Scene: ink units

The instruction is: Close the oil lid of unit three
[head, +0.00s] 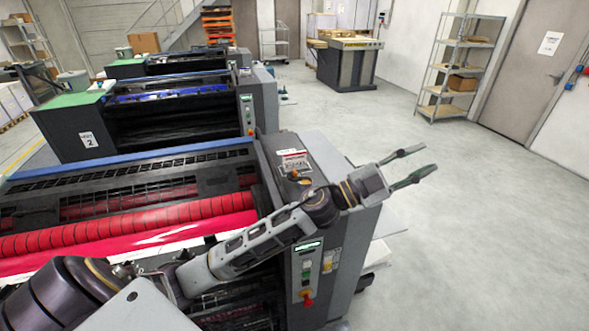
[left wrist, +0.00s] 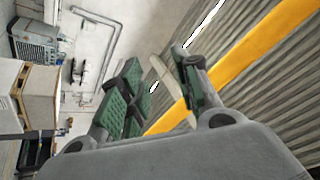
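The nearest ink unit (head: 225,165) has a red roller (head: 120,225) and a dark end housing on its right. I cannot read a unit number on it. A small sign (head: 295,159) stands on top of the housing, with a small orange part (head: 293,174) by it. I cannot make out an oil lid. My left gripper (head: 428,159) is open, past the right side of this housing and apart from it. In the left wrist view its green-padded fingers (left wrist: 163,85) are spread, with no held thing clear between them. My right gripper is not in view.
A unit marked 2 (head: 180,113) stands behind the nearest one, with another beyond. My left arm crosses the nearest unit's front right corner, above a button panel (head: 308,270). Open floor (head: 480,235) lies to the right.

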